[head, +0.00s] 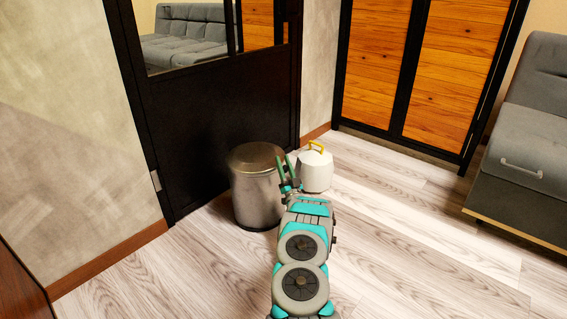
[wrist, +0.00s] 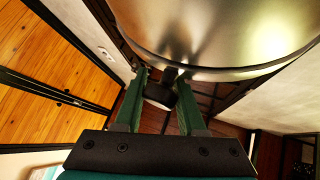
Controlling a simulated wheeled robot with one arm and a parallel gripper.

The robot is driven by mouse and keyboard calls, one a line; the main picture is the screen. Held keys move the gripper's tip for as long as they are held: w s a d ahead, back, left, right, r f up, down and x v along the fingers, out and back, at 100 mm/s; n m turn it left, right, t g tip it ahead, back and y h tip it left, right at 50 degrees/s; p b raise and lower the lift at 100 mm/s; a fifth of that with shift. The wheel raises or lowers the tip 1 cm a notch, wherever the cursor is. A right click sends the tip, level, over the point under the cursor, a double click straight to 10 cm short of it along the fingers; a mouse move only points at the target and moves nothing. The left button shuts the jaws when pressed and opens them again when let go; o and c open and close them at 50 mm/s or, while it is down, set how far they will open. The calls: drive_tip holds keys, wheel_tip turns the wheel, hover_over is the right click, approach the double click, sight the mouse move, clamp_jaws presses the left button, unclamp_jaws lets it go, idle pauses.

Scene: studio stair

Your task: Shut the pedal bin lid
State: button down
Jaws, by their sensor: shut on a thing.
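The pedal bin (head: 258,200) is a metal cylinder standing on the floor in front of the black door. Its round lid (head: 254,156) looks down, or nearly down, on the rim in the head view; a small gap could not be told. In the wrist view the lid's metal surface (wrist: 215,35) fills the top. My gripper (head: 282,168) is at the lid's right edge. In the wrist view its green fingers (wrist: 163,82) stand either side of a small dark tab (wrist: 160,94) at the lid's edge and are shut on it. The pedal is not visible.
A white container with a yellow handle (head: 315,174) stands just right of the bin, close to my gripper. The black door (head: 215,110) is behind. A grey sofa (head: 525,160) is at the right. The floor (head: 420,240) at front right is clear.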

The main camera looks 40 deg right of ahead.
sight(286, 172)
drive_tip(key=shift+w+a, duration=0.1)
drive_tip(key=c, duration=0.5)
unclamp_jaws()
drive_tip(key=p+v, duration=0.1)
drive_tip(key=v, duration=0.4)
drive_tip(key=shift+s+f, duration=0.15)
drive_tip(key=shift+s, duration=0.1)
drive_tip(key=shift+a+f+b, duration=0.1)
drive_tip(key=shift+f+b, duration=0.15)
drive_tip(key=shift+b, duration=0.05)
drive_tip(key=shift+b+v, duration=0.35)
drive_tip(key=shift+v, duration=0.6)
drive_tip(key=shift+s+r, duration=0.1)
drive_tip(key=shift+s, duration=0.05)
